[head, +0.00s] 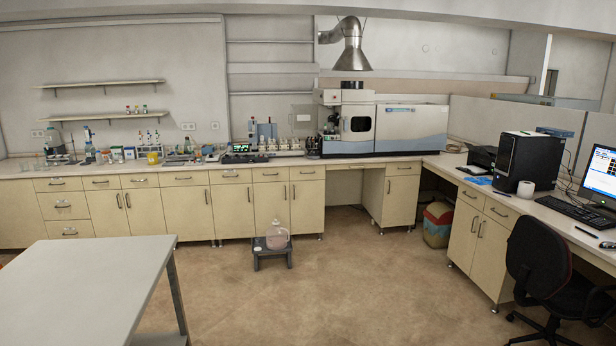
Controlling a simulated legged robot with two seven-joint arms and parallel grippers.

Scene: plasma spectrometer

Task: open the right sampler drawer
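A row of cream base cabinets stands along the back wall, with drawers under the worktop, and the drawers look shut. Below the sampler-like equipment (285,145) left of the large spectrometer (410,125) are a left drawer (270,179) and a right drawer (307,177), each with a dark bar handle. No label shows which one is the right sampler drawer. Another drawer (404,174) sits to the right, past the open knee space. Neither of my grippers is in view.
A pale table (85,290) fills the lower left. A small dark stool (272,258) with a pinkish jug (277,235) stands before the cabinets under the sampler. An office chair (550,260) is at the right. The brown floor (350,290) between is clear.

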